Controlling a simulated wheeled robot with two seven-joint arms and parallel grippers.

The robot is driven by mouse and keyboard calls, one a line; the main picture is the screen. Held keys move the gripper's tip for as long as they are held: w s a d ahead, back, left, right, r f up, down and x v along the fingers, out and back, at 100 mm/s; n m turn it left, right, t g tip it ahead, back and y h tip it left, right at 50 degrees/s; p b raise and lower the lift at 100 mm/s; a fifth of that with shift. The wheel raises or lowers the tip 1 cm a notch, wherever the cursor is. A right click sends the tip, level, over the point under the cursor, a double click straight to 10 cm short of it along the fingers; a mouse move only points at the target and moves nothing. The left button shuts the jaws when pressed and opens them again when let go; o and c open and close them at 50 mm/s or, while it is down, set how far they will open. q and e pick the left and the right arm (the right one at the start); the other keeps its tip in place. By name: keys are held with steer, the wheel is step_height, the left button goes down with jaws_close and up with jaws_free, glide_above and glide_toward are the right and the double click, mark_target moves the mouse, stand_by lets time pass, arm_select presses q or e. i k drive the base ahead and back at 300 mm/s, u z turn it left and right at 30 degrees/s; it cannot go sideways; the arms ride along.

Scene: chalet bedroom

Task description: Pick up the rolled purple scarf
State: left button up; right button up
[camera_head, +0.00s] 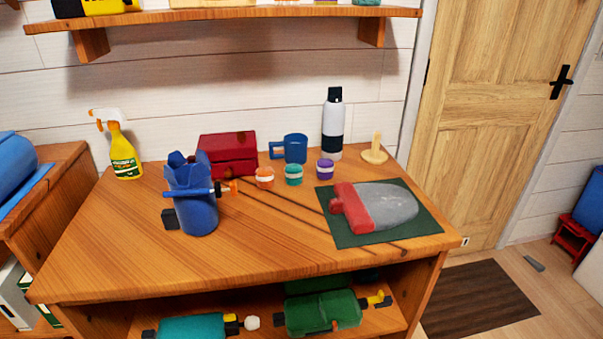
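A small purple roll-shaped thing (325,169) with a pale band stands upright on the wooden table (120,245), toward the back and right of centre. It is the only small purple item in view, and I take it for the rolled purple scarf. Similar teal (293,175) and orange (264,177) pieces stand in a row to its left, with small gaps. A dark green mat (345,238) bearing a red and grey object (385,205) lies just in front and to its right. Neither of my grippers is in view.
A white and black bottle (332,125), blue mug (295,148) and red box (228,153) stand behind the row. A blue container (197,212), a yellow spray bottle (122,150) and a cream stand (375,152) are also on the table. The front left tabletop is clear.

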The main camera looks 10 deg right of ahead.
mark_target(325, 167)
steer(key=k, duration=0.5)
steer(key=z, duration=1.1)
steer(key=i, duration=1.05)
steer(key=u, duration=1.05)
